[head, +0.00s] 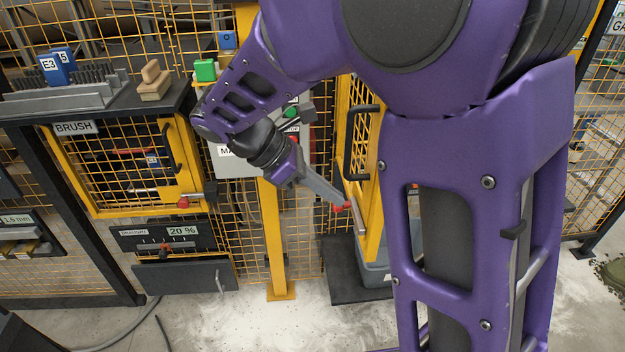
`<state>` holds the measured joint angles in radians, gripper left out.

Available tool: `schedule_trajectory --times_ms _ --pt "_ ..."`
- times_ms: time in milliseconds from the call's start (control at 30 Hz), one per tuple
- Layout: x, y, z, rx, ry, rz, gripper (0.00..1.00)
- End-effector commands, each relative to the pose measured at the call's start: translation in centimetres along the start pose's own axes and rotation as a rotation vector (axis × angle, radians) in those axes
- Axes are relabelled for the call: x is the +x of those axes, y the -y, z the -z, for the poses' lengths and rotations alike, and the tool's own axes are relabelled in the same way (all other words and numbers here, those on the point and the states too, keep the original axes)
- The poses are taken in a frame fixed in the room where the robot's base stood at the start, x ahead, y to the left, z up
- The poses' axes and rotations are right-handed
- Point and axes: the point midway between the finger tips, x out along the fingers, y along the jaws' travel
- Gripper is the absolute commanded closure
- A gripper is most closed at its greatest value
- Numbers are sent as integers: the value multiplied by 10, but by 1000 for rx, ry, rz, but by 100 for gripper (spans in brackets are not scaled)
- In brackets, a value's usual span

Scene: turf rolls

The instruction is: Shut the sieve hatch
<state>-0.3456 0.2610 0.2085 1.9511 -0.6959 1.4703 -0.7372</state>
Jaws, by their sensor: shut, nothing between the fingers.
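A yellow-framed mesh panel (371,215) with a black bar handle (356,145) stands open, seen at a steep angle right of the yellow post. It looks like the sieve hatch, but I see no label naming it. My gripper (334,198) is shut and empty at the panel's lower left side. Its fingertips are close to a red-tipped latch (344,207) on the panel; I cannot tell whether they touch. My arm hides the panel's right side and much of the opening behind it.
A second yellow mesh hatch (95,201), under a BRUSH label (74,128), looks closed at left. A shelf (110,104) holds a wooden brush (154,82) and a toothed rack. A yellow post (273,240) stands left of the panel. The powder-dusted floor (215,320) in front is mostly clear.

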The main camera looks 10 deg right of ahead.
Motion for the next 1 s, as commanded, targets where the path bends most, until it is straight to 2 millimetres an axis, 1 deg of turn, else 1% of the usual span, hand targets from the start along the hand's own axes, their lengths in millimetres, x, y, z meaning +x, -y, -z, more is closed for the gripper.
schedule_trajectory --times_ms 33,100,200,300,500,833,1000 --pt "13 0 0 2 2 4 100" --pt "26 1 0 1 1 3 100" --pt "35 0 -14 5 0 1 100" --pt "43 0 -22 4 0 1 100" --pt "49 0 -28 2 0 -1 100" --pt "49 0 -29 2 0 -1 100" --pt "52 0 -32 -2 0 -4 100"
